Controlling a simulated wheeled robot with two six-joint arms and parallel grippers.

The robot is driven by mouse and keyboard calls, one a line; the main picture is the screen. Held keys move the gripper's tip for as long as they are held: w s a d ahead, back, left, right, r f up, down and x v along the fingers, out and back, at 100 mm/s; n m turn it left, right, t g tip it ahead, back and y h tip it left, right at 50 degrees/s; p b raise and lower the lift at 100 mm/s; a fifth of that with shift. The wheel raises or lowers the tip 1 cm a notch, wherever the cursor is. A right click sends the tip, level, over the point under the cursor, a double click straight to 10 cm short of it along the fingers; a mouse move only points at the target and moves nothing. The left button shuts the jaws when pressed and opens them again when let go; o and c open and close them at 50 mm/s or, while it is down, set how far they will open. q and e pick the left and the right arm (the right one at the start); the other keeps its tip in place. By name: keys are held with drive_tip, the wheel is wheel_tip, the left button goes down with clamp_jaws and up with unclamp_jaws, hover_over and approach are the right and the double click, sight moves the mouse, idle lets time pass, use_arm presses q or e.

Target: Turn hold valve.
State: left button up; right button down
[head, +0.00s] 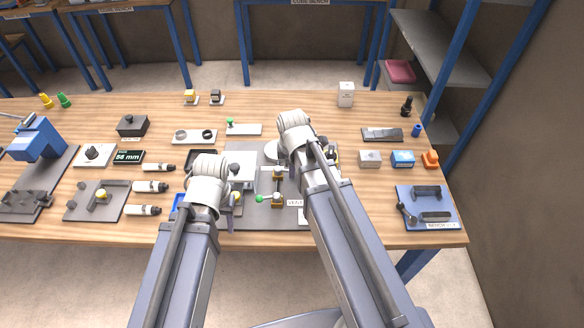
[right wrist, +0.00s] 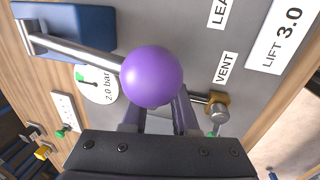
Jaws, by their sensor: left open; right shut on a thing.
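A grey panel (head: 258,215) with valves lies at the middle of the bench. In the right wrist view, a purple ball knob (right wrist: 151,77) sits on the end of a metal lever (right wrist: 85,49) from a blue block (right wrist: 62,30). My right gripper (right wrist: 155,103) is shut on this knob; in the head view its arm hides it. A brass valve (right wrist: 216,108) stands by the VENT label (right wrist: 225,68); brass fittings (head: 277,173) show in the head view. My left gripper is over the panel's left part, its open jaws mostly hidden by its wrist (head: 208,172). I cannot tell which part is the hold valve.
A gauge (right wrist: 96,84) reading 2.0 bar is beside the lever. A LIFT 3.0 label (right wrist: 280,38) lies right of VENT. White-and-black cylinders (head: 150,187) lie left of the panel.

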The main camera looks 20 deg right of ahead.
idle(0.4)
drive_tip(key=m, duration=0.1)
drive_tip(key=s+a+m, duration=0.1)
drive_tip(key=m, duration=0.1)
drive_tip(key=shift+m+h, duration=0.3)
drive_tip(key=m, duration=0.1)
drive_tip(key=a+m, duration=0.1)
drive_tip(key=m, duration=0.1)
drive_tip(key=s+m+g, duration=0.1)
drive_tip(key=shift+a+m+h, duration=0.3)
drive_tip(key=shift+a, duration=0.05)
drive_tip(key=m, duration=0.1)
drive_tip(key=a+m, duration=0.1)
drive_tip(key=m, duration=0.1)
drive_tip(key=shift+a+m+g, duration=0.2)
drive_tip(key=shift+m+g, duration=0.1)
drive_tip(key=shift+w+a+m+g, duration=0.15)
drive_tip(key=shift+a+m, duration=0.25)
drive_tip(key=shift+m, duration=0.6)
drive_tip(key=shift+s+a+m+g, duration=0.1)
drive_tip(key=shift+a+m+g, duration=0.2)
drive_tip(key=shift+m, duration=0.7)
drive_tip(key=shift+a, duration=0.1)
drive_tip(key=c, duration=0.7)
unclamp_jaws()
